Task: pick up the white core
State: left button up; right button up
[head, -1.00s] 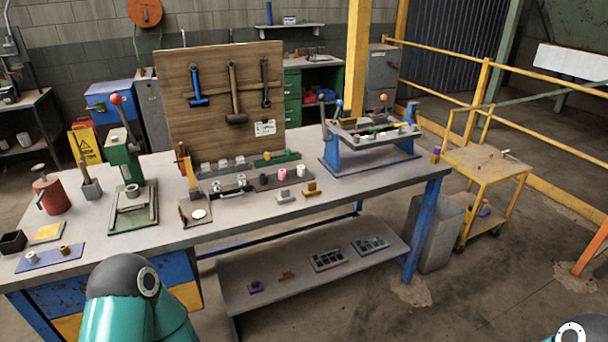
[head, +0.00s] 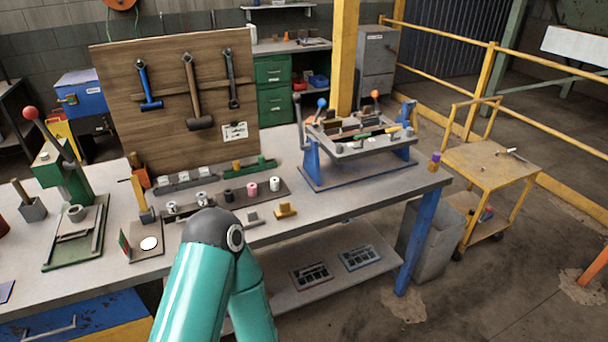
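The white core (head: 275,184) stands at the right end of a dark strip (head: 215,208) on the workbench. A pink core (head: 251,189) and a black core (head: 229,196) stand to its left on the same strip. My teal left arm rises from the bottom of the picture, and its dark rounded joint covers part of the bench's front edge, left of the white core. Neither gripper shows in the head view.
A tan block (head: 286,210) and a grey block (head: 252,218) lie in front of the strip. Behind it stand a green rail (head: 252,169) and a wooden tool board (head: 170,125). A blue-framed fixture (head: 355,150) stands to the right. Bare bench top lies right of the tan block.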

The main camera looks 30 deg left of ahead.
aim_at(275, 180)
jog(key=u, duration=0.1)
jog(key=i, duration=0.8)
jog(key=u, duration=0.6)
